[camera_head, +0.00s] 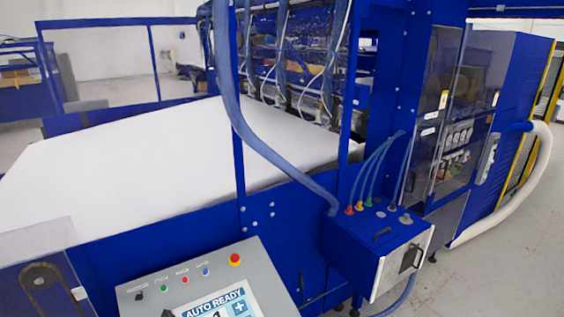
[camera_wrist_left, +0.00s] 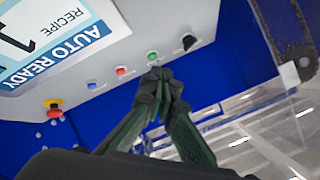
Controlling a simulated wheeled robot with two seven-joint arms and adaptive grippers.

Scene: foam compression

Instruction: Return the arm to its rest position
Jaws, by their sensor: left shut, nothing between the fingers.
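My left gripper (camera_wrist_left: 161,84) shows in the left wrist view with its dark fingertips together and nothing between them. It appears in front of the edge of the grey control panel (camera_wrist_left: 150,20), close to the row of buttons; I cannot tell how far off it is. In the head view only a small dark tip of the left gripper (camera_head: 168,313) seems to show at the bottom edge, over the panel (camera_head: 135,310). The rest of the left arm is hidden. My right gripper is in neither view.
The panel carries a screen (camera_head: 225,304) reading AUTO READY, a red emergency button (camera_head: 235,259) and several small buttons. Behind it is a blue machine with a wide white surface (camera_head: 130,150). A blue box with hoses (camera_head: 375,240) stands at right. Grey floor (camera_head: 500,270) is clear at right.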

